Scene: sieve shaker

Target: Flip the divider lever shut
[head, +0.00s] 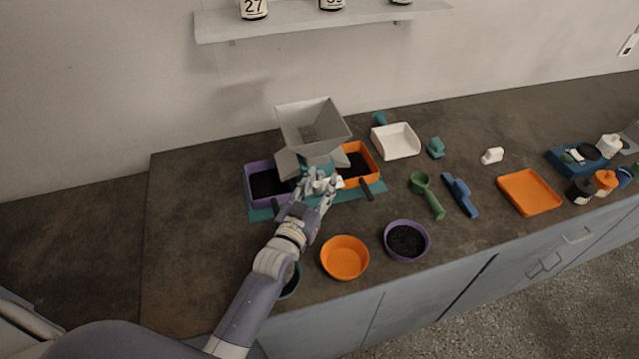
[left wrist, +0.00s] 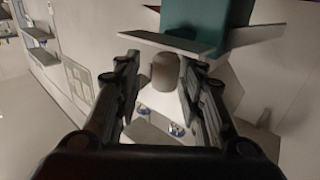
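The sieve shaker stands at the back middle of the counter, with a grey hopper (head: 312,125) over a teal body (head: 318,171). The teal body also shows in the left wrist view (left wrist: 207,25). My left gripper (head: 318,184) is at the front of the shaker, just below the hopper, and covers the lever area in the head view. In the left wrist view my left gripper (left wrist: 160,65) is open, with a grey-brown rounded knob (left wrist: 165,74) between its fingers, seemingly the divider lever's end. Gaps show on both sides of it. My right gripper is not in view.
A purple tray (head: 254,172) and an orange tray (head: 365,152) with dark grains flank the shaker. An orange bowl (head: 345,258) and a purple bowl (head: 407,226) stand in front. Scoops, a white tray (head: 397,141) and an orange tray (head: 530,192) lie to the right.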

